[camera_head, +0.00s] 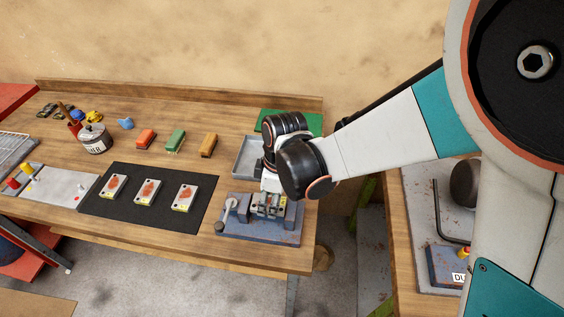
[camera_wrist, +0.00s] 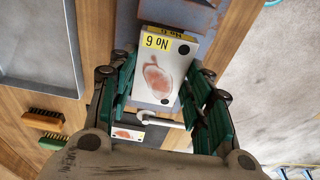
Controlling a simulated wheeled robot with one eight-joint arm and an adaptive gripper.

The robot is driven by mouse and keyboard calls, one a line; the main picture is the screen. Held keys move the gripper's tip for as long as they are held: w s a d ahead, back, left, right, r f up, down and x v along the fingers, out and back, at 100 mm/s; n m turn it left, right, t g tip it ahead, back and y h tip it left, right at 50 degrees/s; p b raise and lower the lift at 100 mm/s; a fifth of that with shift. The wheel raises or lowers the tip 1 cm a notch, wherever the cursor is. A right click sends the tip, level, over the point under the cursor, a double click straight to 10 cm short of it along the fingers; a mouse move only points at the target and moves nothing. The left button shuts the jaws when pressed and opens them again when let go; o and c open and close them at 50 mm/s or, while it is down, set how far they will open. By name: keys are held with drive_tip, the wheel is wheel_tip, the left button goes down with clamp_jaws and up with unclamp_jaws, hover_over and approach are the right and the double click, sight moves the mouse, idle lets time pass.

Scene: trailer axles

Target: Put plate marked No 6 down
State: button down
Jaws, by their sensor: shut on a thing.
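The plate marked No 6 (camera_wrist: 158,72) is white with a yellow label, a reddish blotch and black dots. In the wrist view it sits between the green fingers of my gripper (camera_wrist: 162,88), which is shut on it. In the head view my gripper (camera_head: 269,194) points down over the blue vise (camera_head: 244,233) at the front right of the bench. The blue vise also shows beneath the plate in the wrist view (camera_wrist: 191,12). I cannot tell whether the plate touches the vise.
Several similar plates (camera_head: 147,192) lie on a black mat (camera_head: 121,216) left of the vise. A grey tray (camera_head: 246,168) is behind the vise. Red, green and orange brushes (camera_head: 175,141) stand farther back. The bench's front and right edges are close to the vise.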

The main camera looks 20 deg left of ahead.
drive_tip(key=shift+f+b, duration=0.45)
drive_tip(key=shift+f, duration=0.05)
drive_tip(key=c, duration=0.8)
unclamp_jaws()
drive_tip(key=r+p, duration=0.3)
drive_tip(key=r, duration=0.1)
drive_tip(key=d+r+p, duration=0.1)
drive_tip(key=r+p, duration=0.2)
drive_tip(key=r, duration=0.1)
drive_tip(key=d+r+p, duration=0.1)
drive_tip(key=r+p, duration=0.2)
drive_tip(key=r, duration=0.2)
drive_tip(key=shift+a, duration=0.1)
